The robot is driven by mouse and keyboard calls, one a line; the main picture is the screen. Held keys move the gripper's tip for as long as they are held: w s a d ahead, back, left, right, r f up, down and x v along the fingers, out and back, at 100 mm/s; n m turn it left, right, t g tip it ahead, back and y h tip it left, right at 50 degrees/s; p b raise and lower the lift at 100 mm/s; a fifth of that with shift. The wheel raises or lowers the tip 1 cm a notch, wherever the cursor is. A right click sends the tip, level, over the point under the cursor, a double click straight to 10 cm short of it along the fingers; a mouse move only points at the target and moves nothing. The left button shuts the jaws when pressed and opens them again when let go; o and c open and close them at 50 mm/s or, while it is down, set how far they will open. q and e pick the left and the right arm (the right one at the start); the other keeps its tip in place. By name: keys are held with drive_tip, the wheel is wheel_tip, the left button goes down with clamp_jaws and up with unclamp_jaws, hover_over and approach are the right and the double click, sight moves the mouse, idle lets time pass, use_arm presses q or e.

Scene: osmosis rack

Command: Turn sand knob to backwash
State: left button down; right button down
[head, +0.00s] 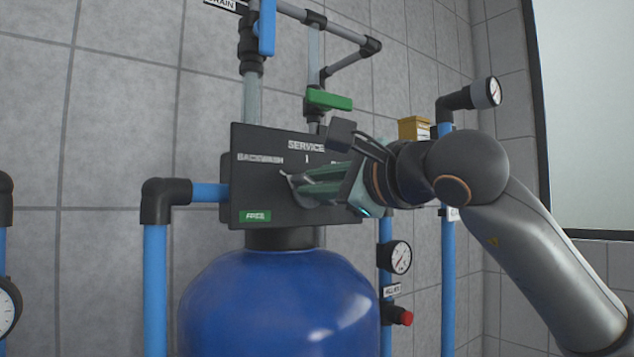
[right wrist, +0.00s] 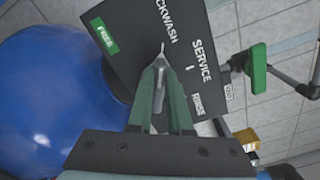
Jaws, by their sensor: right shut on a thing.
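The sand knob (head: 286,181) is a small grey lever on a dark control panel (head: 250,190) above a blue tank. The panel carries the white words BACKWASH at left and SERVICE at top, and a green FREE label (head: 255,216) at lower left. My right gripper (head: 298,188) comes in from the right and is shut on the knob. In the right wrist view the knob (right wrist: 162,52) shows between the green fingertips (right wrist: 161,68), its thin tip pointing toward the word BACKWASH. My fingers hide part of the knob. My left gripper is not in view.
The blue tank (head: 280,300) stands below the panel. A green-handled valve (head: 328,100) and a blue-handled valve (head: 267,27) sit above it. Blue pipes (head: 155,280) and a gauge (head: 401,257) flank it. A tiled wall stands behind.

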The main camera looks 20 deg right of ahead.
idle(0.3)
drive_tip(key=c, duration=0.8)
unclamp_jaws()
drive_tip(key=shift+c, duration=0.2)
drive_tip(key=b+v, duration=0.3)
drive_tip(key=v, duration=0.9)
drive_tip(key=shift+s, duration=0.3)
drive_tip(key=shift+d, duration=0.1)
